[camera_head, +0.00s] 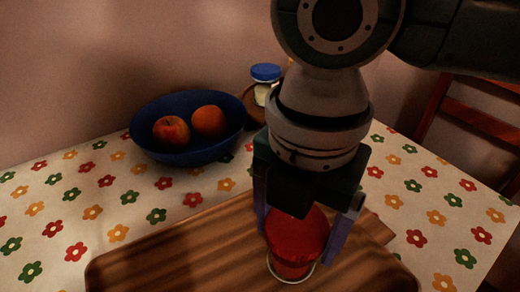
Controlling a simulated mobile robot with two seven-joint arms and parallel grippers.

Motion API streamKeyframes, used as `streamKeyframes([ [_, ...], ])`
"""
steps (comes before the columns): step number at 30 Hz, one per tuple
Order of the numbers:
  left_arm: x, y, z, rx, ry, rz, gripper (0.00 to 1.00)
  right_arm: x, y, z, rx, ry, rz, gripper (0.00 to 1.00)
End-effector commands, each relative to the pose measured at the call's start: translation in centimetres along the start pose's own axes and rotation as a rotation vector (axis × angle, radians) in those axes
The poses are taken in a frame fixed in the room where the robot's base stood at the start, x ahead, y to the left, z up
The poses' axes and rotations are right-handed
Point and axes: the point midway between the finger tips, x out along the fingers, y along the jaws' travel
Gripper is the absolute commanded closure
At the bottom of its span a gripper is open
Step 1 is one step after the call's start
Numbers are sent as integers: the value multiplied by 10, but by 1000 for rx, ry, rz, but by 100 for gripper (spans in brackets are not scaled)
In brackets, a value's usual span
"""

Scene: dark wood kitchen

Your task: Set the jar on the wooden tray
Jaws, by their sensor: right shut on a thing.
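The jar (294,246) has a red top and a clear rim at its base. My right gripper (300,238) points down from above and is shut on it, one finger on each side. The wooden tray (190,250) is a striped brown board in the foreground, and the jar is over its right part. I cannot tell whether the jar's base touches the tray. My gripper and arm hide part of the tray's far side. My left gripper is not in view.
A blue bowl (150,140) with an apple (171,131) and an orange (208,121) stands behind the tray. A blue-lidded container (266,73) is at the back, partly behind my arm. A chair (470,115) stands at right. The flowered tablecloth (60,205) is clear at left.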

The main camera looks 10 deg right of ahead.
Motion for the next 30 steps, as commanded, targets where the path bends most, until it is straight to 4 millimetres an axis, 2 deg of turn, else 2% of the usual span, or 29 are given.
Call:
streamKeyframes([
  [2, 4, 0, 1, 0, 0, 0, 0, 10, 0, 0, 0, 0, 1, 99],
  [12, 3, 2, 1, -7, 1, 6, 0, 12, 0, 0, 0, 0, 1, 99],
  [13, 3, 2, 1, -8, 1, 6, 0, 12, 0, 0, 1, 0, 0, 16],
  [17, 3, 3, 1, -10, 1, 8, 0, 12, 0, 0, 0, 0, 1, 2],
  [26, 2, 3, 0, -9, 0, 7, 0, 8, 0, 0, 0, -1, 2, 0],
  [30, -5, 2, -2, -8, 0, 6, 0, -11, 1, 0, -1, -1, 4, 0],
])
